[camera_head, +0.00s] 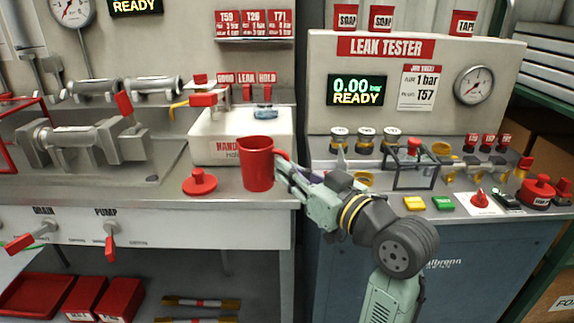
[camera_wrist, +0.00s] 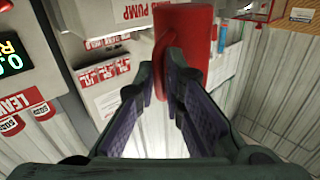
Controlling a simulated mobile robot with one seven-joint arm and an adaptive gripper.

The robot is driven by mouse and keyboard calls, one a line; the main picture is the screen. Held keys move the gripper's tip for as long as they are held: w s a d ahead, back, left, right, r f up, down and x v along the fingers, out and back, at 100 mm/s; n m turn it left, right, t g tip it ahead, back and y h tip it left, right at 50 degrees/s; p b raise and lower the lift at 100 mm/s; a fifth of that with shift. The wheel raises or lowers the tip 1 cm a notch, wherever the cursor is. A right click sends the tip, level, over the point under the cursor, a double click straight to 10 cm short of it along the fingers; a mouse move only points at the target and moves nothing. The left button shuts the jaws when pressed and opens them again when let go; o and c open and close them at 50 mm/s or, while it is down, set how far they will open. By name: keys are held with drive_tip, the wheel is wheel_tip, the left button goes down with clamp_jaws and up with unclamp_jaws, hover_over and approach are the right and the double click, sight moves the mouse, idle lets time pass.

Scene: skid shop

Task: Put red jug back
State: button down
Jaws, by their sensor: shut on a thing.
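The red jug (camera_head: 257,165) is upright in front of the left bench in the head view, near the bench's front edge. My gripper (camera_head: 283,168) comes from the right and is shut on the jug's handle side. In the wrist view the jug (camera_wrist: 187,35) is beyond the fingertips, with its handle between the fingers of my gripper (camera_wrist: 168,75). The jug appears raised above the bench top, but its base clearance is hard to judge. The fingers hide part of the handle.
A round red knobbed piece (camera_head: 200,182) lies on the bench left of the jug. A white hand pump box (camera_head: 240,150) stands behind it. The leak tester (camera_head: 400,85) and its crowded bench are at right. Metal fittings (camera_head: 85,140) occupy the left bench.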

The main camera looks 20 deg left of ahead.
drive_tip(key=w+a, duration=0.1)
drive_tip(key=w, duration=0.1)
drive_tip(key=w+a, duration=0.1)
drive_tip(key=w, duration=0.1)
drive_tip(key=w+p, duration=0.1)
drive_tip(key=w, duration=0.1)
drive_tip(key=shift+w+a+f, duration=0.25)
drive_tip(key=shift+w+a, duration=0.1)
drive_tip(key=shift+a, duration=0.05)
drive_tip(key=shift+f+p, duration=0.35)
drive_tip(key=shift+f, duration=1.45)
drive_tip(key=shift+f, duration=0.1)
drive_tip(key=c, duration=1.7)
unclamp_jaws()
drive_tip(key=shift+r, duration=0.25)
drive_tip(key=b+v, duration=0.3)
drive_tip(key=v, duration=0.9)
drive_tip(key=shift+f, duration=0.2)
